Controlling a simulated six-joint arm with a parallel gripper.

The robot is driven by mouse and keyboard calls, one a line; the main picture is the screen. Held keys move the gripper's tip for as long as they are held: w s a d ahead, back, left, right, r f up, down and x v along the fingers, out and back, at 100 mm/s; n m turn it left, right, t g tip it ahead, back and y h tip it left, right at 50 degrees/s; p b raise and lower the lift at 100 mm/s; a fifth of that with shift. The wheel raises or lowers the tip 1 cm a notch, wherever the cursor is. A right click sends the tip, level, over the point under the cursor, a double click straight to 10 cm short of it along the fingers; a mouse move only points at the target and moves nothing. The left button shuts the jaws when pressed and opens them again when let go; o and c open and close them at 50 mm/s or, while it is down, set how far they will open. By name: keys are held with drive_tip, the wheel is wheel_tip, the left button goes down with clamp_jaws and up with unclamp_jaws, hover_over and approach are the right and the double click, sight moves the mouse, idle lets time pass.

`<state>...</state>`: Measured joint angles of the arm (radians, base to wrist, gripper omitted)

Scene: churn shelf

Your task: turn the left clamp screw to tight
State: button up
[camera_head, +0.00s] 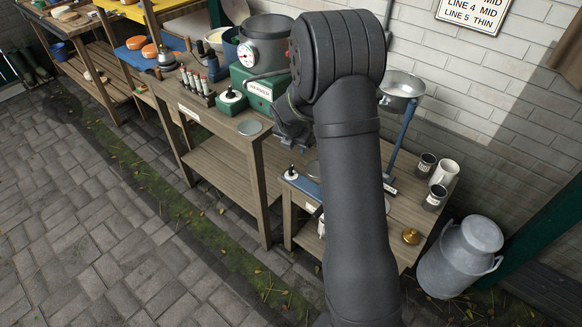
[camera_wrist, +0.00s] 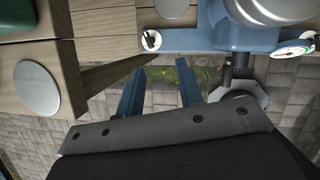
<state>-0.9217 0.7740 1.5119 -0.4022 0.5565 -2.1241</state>
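A small black knob on a white disc (camera_wrist: 151,40), apparently the left clamp screw, sits at the left end of a blue base plate (camera_wrist: 180,43) in the wrist view. A similar white disc (camera_wrist: 308,36) is at the plate's right end. In the head view the left knob (camera_head: 290,173) stands near the lower bench's front edge; my arm hides much of the plate. My gripper (camera_wrist: 160,69) is open and empty, its two blue fingers apart, just below the left knob in the wrist picture and not touching it. The knob's exact setting is too small to read.
A blue machine body (camera_wrist: 240,38) with a round gauge (camera_wrist: 292,52) rises beside the plate. The higher bench (camera_head: 228,119) at left holds a green device (camera_head: 265,92) and a grey disc (camera_head: 250,127).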

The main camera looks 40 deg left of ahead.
drive_tip(key=s+a+f+n, duration=0.1)
drive_tip(key=s+a+n, duration=0.1)
drive_tip(key=a, duration=0.1)
approach(291, 169)
drive_tip(key=x, duration=0.8)
drive_tip(key=shift+w+a, duration=0.1)
drive_tip(key=shift+c, duration=0.4)
clamp_jaws()
